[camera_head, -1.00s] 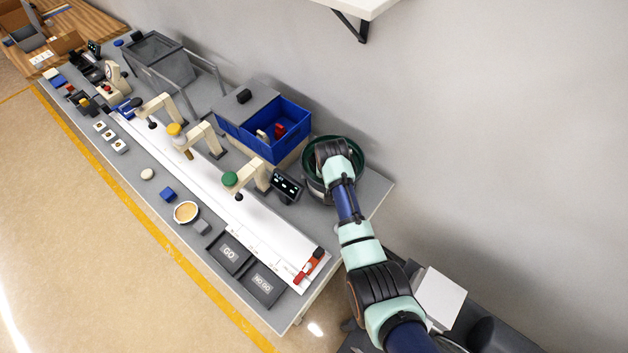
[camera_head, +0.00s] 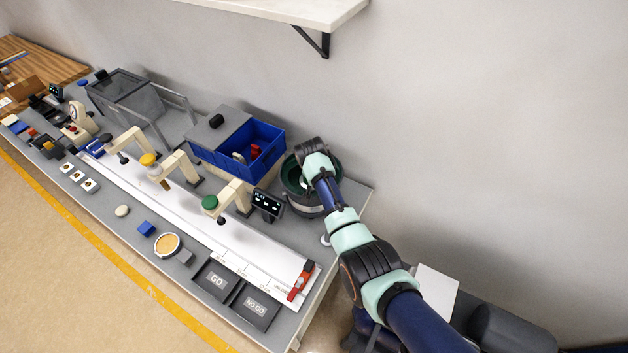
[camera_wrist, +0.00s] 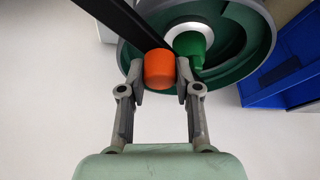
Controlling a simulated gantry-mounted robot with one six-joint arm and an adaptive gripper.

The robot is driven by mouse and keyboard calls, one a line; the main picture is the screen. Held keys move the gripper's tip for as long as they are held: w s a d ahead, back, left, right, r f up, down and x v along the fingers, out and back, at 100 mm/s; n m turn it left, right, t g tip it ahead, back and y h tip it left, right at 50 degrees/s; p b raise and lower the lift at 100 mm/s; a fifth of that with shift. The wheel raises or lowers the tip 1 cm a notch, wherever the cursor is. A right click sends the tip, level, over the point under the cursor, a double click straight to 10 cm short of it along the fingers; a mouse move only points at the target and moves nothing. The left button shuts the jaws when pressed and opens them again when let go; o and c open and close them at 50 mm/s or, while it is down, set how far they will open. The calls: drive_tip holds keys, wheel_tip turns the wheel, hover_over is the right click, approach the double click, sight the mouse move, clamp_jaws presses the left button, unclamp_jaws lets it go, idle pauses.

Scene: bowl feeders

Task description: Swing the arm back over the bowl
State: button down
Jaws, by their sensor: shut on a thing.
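The green feeder bowl (camera_head: 290,176) stands near the right end of the bench, partly covered by my arm. My gripper (camera_wrist: 161,72) is shut on an orange cylindrical piece (camera_wrist: 160,69), held between both fingertips. In the wrist view, the bowl (camera_wrist: 262,40) lies behind the fingertips, with a green cone and pale ring (camera_wrist: 190,42) at its centre. The orange piece overlaps the bowl's near edge in that view; I cannot tell its height above it. In the head view, my wrist hides the fingertips and the piece.
A dark bar (camera_wrist: 125,18) crosses the wrist view close to the orange piece. A blue bin (camera_head: 262,150) stands beside the bowl, and a small display (camera_head: 267,204) stands in front. A wall shelf (camera_head: 290,10) hangs above.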

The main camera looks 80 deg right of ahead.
drive_tip(key=c, duration=0.8)
unclamp_jaws()
drive_tip(key=shift+s+d, duration=0.1)
drive_tip(key=shift+s, duration=0.05)
drive_tip(key=v, duration=1.2)
